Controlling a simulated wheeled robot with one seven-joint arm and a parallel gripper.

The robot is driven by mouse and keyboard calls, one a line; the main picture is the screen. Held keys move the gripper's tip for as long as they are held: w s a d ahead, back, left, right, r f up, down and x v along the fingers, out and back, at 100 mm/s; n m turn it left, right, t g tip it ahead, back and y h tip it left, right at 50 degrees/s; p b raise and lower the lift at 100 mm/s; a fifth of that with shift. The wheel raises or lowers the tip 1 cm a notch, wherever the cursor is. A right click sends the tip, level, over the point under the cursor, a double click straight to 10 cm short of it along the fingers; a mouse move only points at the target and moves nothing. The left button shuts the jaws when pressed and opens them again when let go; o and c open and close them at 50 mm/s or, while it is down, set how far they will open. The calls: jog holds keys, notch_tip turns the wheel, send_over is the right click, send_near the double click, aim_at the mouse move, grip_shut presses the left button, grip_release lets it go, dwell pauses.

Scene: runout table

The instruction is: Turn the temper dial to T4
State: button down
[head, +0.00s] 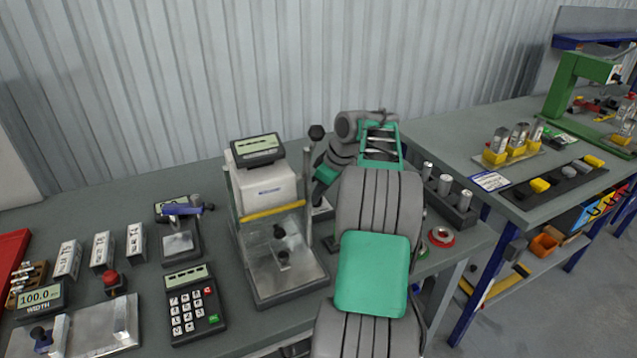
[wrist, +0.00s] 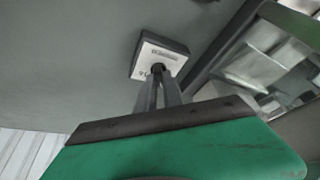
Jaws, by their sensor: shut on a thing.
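The temper dial (wrist: 175,57) is a small dark square box with a white face in the wrist view. Its dark knob sits on the face, mostly hidden by my fingers. Small print shows along one edge and a mark near the lower left corner, too small to read surely. The pointer's setting cannot be told. My gripper (wrist: 159,75) is shut on the knob, its two grey fingers reaching down onto it. In the head view my gripper (head: 318,198) is just right of the white tester, over a small pale-faced box (head: 322,209), partly hidden by my arm.
The white tester (head: 268,190) with a clear guard and an upright lever (head: 308,180) stands close left of my gripper. A keypad unit (head: 194,305) is at front left. Metal cylinders in a dark rack (head: 447,198) and a red ring (head: 441,237) lie right of my arm.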

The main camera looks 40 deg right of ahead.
jog(key=shift+r+n+g+p, duration=0.1)
jog(key=shift+n+g+p, duration=0.2)
jog(key=shift+n+p, duration=0.55)
jog(key=shift+y, duration=0.3)
jog(key=c, duration=1.5)
grip_release()
jog(key=p+v, duration=0.2)
jog(key=v, duration=0.5)
jog(key=shift+s+d+r, duration=0.1)
jog(key=shift+s+r, duration=0.05)
jog(key=shift+r, duration=0.1)
